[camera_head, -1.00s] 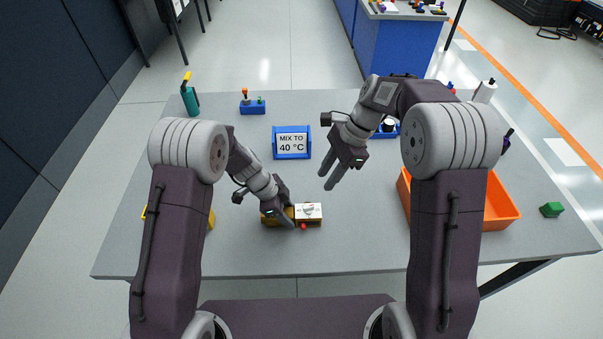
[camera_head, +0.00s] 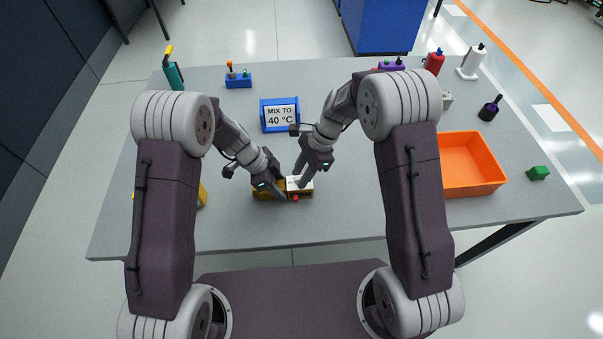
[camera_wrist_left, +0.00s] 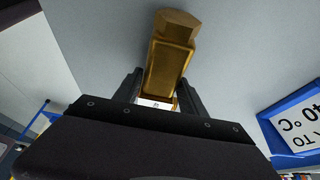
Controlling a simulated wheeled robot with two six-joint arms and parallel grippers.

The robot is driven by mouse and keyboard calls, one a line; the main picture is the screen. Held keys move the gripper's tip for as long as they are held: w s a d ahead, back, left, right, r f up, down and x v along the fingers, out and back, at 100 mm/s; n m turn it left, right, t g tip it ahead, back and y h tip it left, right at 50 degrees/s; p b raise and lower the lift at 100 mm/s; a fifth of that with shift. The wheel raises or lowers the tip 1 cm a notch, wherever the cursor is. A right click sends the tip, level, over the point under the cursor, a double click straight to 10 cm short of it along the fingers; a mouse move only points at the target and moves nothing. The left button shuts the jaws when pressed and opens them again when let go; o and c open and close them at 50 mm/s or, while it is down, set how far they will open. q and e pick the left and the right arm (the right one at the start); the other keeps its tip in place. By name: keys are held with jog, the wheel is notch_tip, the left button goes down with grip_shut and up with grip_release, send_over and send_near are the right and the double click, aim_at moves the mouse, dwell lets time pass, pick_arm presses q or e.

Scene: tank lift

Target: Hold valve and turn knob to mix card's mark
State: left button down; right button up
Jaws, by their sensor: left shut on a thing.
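The valve (camera_head: 263,196) has a brass body with a white-faced block (camera_head: 304,193) on its right and a small red part at the block's front. It lies on the grey table near the front middle. My left gripper (camera_head: 279,192) is shut on the brass body, which also shows between the fingers in the left wrist view (camera_wrist_left: 170,58). My right gripper (camera_head: 300,181) is at the white block, fingers pointing down; the knob is hidden behind them, and I cannot tell whether they touch it. The mix card (camera_head: 281,115) reads "MIX TO 40 °C" in a blue holder behind the valve.
An orange bin (camera_head: 472,165) stands at the right, with a green block (camera_head: 538,173) beside it. A teal bottle (camera_head: 173,70) and a blue rack (camera_head: 238,81) are at the back left. Several bottles stand at the back right. The table's front strip is clear.

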grip_shut()
jog(key=shift+n, duration=0.4)
jog(key=n, duration=0.2)
jog(key=n+g, duration=0.1)
jog(key=shift+w+n+g+h, duration=0.15)
jog(key=shift+n+g+h, duration=0.15)
jog(key=shift+n+h, duration=0.1)
jog(key=n+g+h, duration=0.1)
jog(key=n, duration=0.3)
jog(key=shift+a+n, duration=0.15)
jog(key=shift+n, duration=0.15)
jog(key=n+h, duration=0.1)
jog(key=n, duration=0.1)
jog(key=n+h, duration=0.1)
jog(key=n, duration=0.1)
jog(key=shift+w+a+r+g, duration=0.1)
jog(key=shift+g, duration=0.2)
jog(key=shift+a+n+h, duration=0.1)
jog(key=shift+n+h, duration=0.6)
jog(key=shift+n, duration=1.2)
